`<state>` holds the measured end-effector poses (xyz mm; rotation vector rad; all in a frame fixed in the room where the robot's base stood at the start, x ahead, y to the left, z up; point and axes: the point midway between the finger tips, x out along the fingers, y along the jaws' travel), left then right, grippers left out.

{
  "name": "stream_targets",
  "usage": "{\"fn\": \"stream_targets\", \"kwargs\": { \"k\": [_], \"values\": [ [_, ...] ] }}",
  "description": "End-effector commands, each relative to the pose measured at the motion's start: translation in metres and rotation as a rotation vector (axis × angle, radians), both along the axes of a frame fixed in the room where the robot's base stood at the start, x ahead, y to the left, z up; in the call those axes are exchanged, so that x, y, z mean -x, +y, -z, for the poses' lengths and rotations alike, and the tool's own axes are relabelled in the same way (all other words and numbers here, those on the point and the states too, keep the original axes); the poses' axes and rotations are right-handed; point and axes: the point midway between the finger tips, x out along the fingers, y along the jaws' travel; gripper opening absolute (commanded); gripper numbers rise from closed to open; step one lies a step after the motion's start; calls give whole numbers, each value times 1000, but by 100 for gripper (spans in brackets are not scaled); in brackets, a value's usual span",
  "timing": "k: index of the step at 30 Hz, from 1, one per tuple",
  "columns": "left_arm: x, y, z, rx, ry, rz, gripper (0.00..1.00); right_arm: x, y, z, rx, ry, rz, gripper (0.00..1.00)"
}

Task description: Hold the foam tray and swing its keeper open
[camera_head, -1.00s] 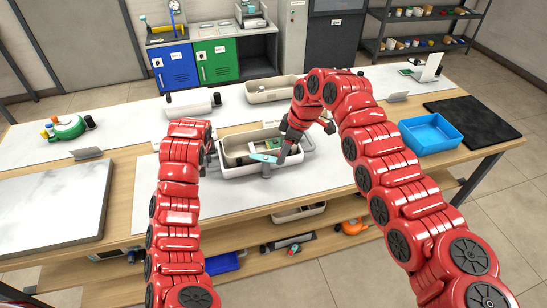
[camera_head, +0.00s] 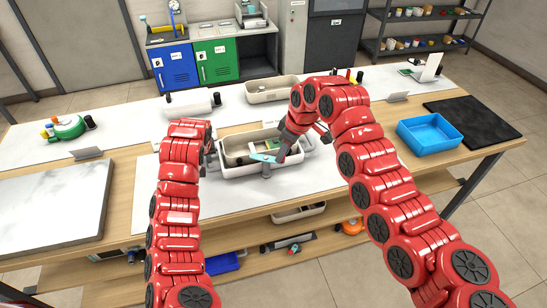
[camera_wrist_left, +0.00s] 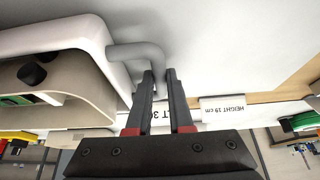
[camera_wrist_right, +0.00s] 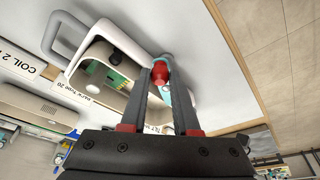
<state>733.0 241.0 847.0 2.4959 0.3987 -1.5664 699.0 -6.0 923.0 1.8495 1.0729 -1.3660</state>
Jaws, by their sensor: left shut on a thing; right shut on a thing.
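The foam tray (camera_head: 237,171) is a white tub with grey handles at the middle of the bench, holding a beige insert and a green board (camera_head: 265,145). My left gripper (camera_head: 209,152) is at its left end; in the left wrist view its fingers (camera_wrist_left: 161,75) are shut on the grey handle (camera_wrist_left: 138,51). The keeper (camera_head: 263,157) is a light blue bar across the tray's front rim. My right gripper (camera_head: 280,158) is at its right part; in the right wrist view its fingers (camera_wrist_right: 162,70) are shut on a red knob (camera_wrist_right: 160,72). The right arm hides part of the tray.
A second beige tray (camera_head: 272,90) stands behind. A blue bin (camera_head: 428,134) and black mat (camera_head: 475,118) lie at right, a grey slab (camera_head: 50,205) and green device (camera_head: 67,127) at left. The white bench in front of the tray is clear.

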Motion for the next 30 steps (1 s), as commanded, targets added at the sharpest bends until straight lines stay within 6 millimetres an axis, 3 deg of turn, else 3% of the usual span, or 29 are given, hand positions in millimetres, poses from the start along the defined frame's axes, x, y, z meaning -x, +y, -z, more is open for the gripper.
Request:
{"fn": "stream_targets", "kwargs": {
  "k": [5,14,15,20,30],
  "values": [
    [0,0,0,0,0,0,0,-1,0,0,0,0,-15,0],
    [0,0,0,0,0,0,0,-17,0,-1,3,2,-325,0],
    [0,0,0,0,0,0,0,-18,-2,-1,0,0,-336,32],
    [0,0,0,0,0,1,0,-17,-1,0,-2,-1,-333,61],
    [0,0,0,0,0,1,0,-18,-2,-2,-1,-1,-332,64]
  ]
}}
